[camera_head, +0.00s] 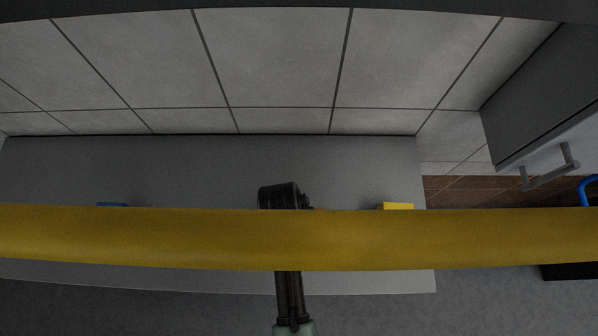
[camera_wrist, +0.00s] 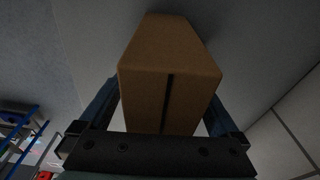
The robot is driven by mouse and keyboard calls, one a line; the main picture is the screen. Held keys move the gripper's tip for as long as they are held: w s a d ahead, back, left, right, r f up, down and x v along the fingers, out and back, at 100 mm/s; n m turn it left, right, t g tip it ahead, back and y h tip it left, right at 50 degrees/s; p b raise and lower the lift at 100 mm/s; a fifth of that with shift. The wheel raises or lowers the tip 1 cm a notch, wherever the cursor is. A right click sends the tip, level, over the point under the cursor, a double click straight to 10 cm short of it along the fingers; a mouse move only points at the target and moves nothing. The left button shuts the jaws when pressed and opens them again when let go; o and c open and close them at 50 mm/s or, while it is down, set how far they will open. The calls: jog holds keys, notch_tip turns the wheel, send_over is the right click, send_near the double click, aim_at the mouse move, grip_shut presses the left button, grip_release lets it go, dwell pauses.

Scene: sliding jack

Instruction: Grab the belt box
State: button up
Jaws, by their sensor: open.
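A brown cardboard box (camera_wrist: 170,55), which I take to be the belt box, fills the middle of the wrist view. A dark line runs down its near face. My gripper (camera_wrist: 164,95) is open, with one blue-dark finger on each side of the box's near part. I cannot tell whether either finger touches it. In the head view, my dark arm reaches up past a yellow bar over the grey surface. The box cannot be made out there, and my fingertips are not clear.
The yellow bar (camera_head: 300,238) crosses the whole head view and hides much of the grey surface (camera_head: 200,165). A yellow block (camera_head: 398,206) and a blue item (camera_head: 112,204) show just above the bar. A drawer handle (camera_head: 550,170) sticks out at right. A tiled wall stands behind.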

jog(key=shift+f, duration=0.25)
dwell(0.6)
grip_shut()
dwell(0.4)
